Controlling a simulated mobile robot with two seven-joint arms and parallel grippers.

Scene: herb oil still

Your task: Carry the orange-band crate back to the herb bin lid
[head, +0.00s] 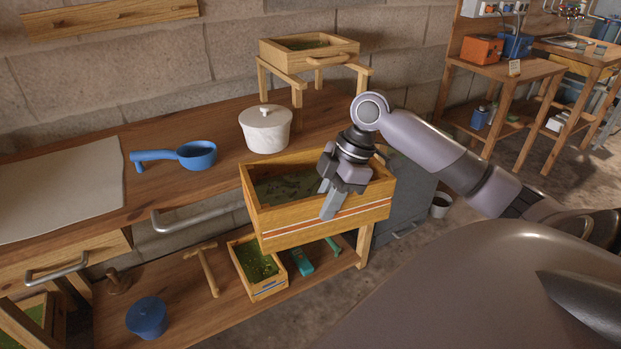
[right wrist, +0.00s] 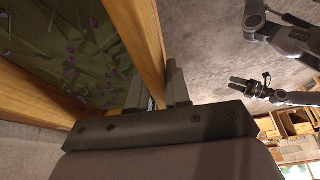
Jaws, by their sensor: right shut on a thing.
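The orange-band crate (head: 290,226) is a wooden box with orange and white stripes and dark herbs inside. It is in the air at the bench's front right edge. My right gripper (head: 328,197) is shut on its front wall, one finger inside and one outside. The right wrist view shows that wall (right wrist: 140,40) between the fingers (right wrist: 157,88), with purple-flecked herbs inside. A grey bin (head: 412,205) stands on the floor behind and right of the crate, partly hidden; I cannot make out its lid clearly. Another gripper, apparently my left, shows small in the right wrist view (right wrist: 243,84).
The bench (head: 225,118) holds a white lidded pot (head: 267,130), a blue ladle (head: 195,156) and a wooden stand with another crate (head: 308,50). A blue-band crate (head: 262,284) and a blue pot (head: 147,317) are on the low shelf. A small bucket (head: 440,206) stands beside the bin.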

